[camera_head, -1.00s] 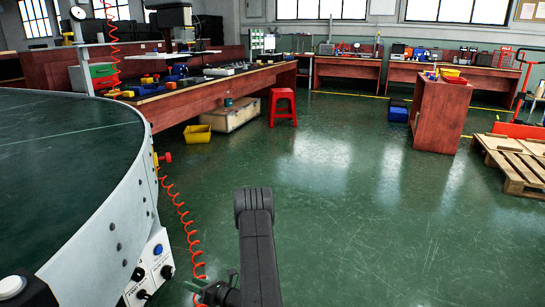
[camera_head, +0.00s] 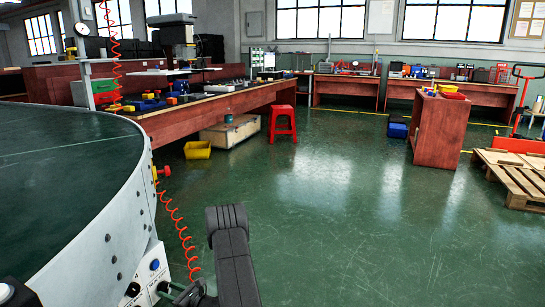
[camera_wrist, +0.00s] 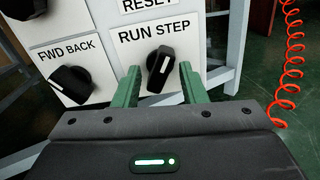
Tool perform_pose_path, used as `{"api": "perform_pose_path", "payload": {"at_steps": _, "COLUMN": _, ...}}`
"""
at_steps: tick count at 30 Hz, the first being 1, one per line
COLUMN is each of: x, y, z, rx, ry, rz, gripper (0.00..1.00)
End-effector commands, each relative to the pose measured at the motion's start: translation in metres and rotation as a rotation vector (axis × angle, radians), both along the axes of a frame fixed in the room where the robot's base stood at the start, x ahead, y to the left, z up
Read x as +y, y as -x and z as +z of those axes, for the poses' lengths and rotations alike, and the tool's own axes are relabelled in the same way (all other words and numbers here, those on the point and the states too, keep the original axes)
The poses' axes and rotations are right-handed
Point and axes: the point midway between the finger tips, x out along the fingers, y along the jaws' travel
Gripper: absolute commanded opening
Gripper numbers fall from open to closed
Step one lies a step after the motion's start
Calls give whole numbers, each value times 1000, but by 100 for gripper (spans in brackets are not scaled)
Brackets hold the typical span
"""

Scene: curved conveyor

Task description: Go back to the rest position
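My gripper (camera_wrist: 160,80) shows its two green fingers spread apart, with nothing held between them. A black rotary knob with a white mark, the RUN STEP knob (camera_wrist: 161,68), shows between the fingertips, with a visible gap on each side. A second black knob, FWD BACK (camera_wrist: 71,86), is to its left on the white control panel (camera_wrist: 105,62). In the head view the gripper is low at the conveyor's side, partly hidden by my own arm. The control panel (camera_head: 146,276) there shows a blue button (camera_head: 155,265).
The curved conveyor (camera_head: 70,165) fills the left side. A coiled orange cable (camera_head: 181,232) hangs beside it and also shows in the wrist view (camera_wrist: 291,60). Open green floor (camera_head: 340,210) lies to the right. A red stool (camera_head: 282,123) and wooden pallet (camera_head: 515,180) stand farther off.

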Motion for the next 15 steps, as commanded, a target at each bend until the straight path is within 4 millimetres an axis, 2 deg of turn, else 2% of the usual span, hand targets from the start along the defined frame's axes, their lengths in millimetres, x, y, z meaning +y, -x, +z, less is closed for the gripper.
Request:
{"api": "perform_pose_path", "payload": {"at_steps": 9, "x": 0, "y": 0, "z": 0, "rx": -224, "ry": 93, "rz": 0, "gripper": 38}}
{"api": "perform_pose_path", "payload": {"at_steps": 15, "x": 0, "y": 0, "z": 0, "rx": -313, "ry": 130, "rz": 0, "gripper": 38}}
